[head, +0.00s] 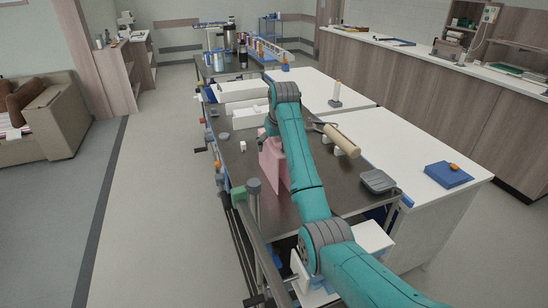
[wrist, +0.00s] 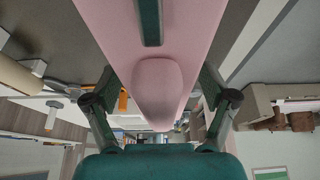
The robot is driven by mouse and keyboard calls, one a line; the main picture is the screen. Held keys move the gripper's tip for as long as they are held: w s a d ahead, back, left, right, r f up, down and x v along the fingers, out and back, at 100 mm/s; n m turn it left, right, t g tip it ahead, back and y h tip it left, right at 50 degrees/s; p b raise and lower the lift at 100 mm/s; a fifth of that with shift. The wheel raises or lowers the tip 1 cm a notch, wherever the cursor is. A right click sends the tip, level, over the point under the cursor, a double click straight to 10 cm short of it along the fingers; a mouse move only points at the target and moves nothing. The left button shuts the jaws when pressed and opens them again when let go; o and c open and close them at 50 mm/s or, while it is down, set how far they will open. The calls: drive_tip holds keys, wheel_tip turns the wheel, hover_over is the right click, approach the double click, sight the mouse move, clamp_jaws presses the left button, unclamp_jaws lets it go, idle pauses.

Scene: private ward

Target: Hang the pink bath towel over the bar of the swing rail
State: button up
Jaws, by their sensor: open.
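The pink bath towel (head: 272,165) stands as a folded, upright pink shape on the dark tabletop, left of my arm in the head view. It fills the upper middle of the wrist view (wrist: 158,85), between my spread fingers. My gripper (wrist: 158,98) is open, with one finger on each side of the towel; I cannot tell whether they touch it. In the head view my arm mostly hides the gripper. A grey bar with a green block (head: 240,195), apparently the swing rail, runs along the near left side of the table, apart from the towel.
The dark table (head: 225,135) carries white boxes (head: 240,90), a beige roll (head: 342,139) and a grey lidded box (head: 378,181). The floor at left is open up to the armchair (head: 45,125).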

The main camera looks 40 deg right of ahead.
clamp_jaws()
drive_tip(key=shift+r, duration=3)
